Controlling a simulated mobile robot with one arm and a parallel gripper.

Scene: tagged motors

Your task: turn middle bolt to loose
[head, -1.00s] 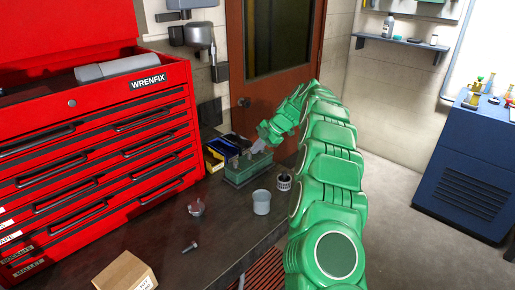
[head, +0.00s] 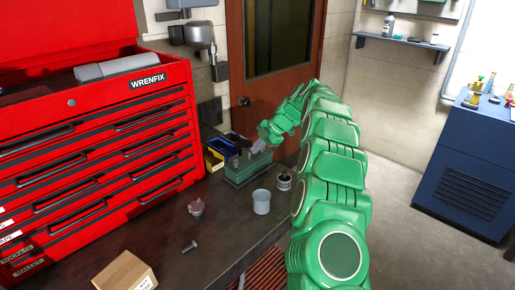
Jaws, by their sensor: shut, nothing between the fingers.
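My gripper (head: 256,148) is at the end of my green arm, at the far part of the dark bench. It is shut and sits right over the top of a green block (head: 240,174). Small grey bolt-like parts (head: 234,160) stand on top of the block. They are small, and my gripper partly hides the right end of the row. I cannot tell which one is the middle bolt, whether my gripper touches it, or how far it is turned.
A red tool chest (head: 110,150) stands left on the bench. A yellow bin (head: 214,160) is behind the block.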

